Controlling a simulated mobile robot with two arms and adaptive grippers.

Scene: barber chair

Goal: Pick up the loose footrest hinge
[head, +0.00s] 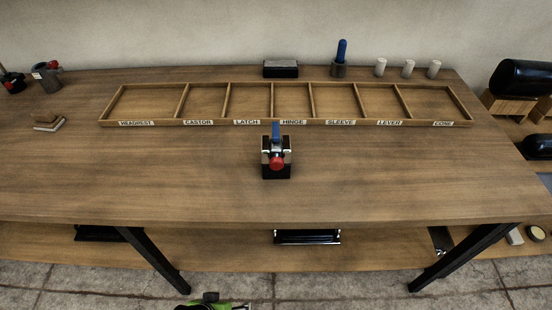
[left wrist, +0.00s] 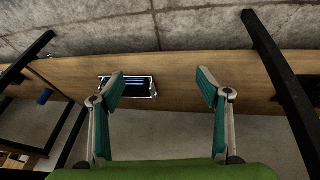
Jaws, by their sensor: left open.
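I cannot pick out the loose footrest hinge for certain. A dark fitting with bright ends (head: 307,237) lies on the lower shelf, mid-span, in the head view. In the left wrist view a dark rectangular piece with bright edges and blue bars (left wrist: 127,80) lies on a wooden board, beyond and near the left finger. My left gripper (left wrist: 161,88) is open and empty, with teal finger pads spread apart. A green and black part (head: 210,301) at the bottom of the head view looks like mine. My right gripper is not in view.
On the bench stands an empty divided wooden tray (head: 112,123) with labelled compartments, one marked HINGE. A black block with a red knob and blue handle (head: 276,160) stands in front. Black bench legs (head: 152,258) flank the shelf's middle. Much of the bench top is clear.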

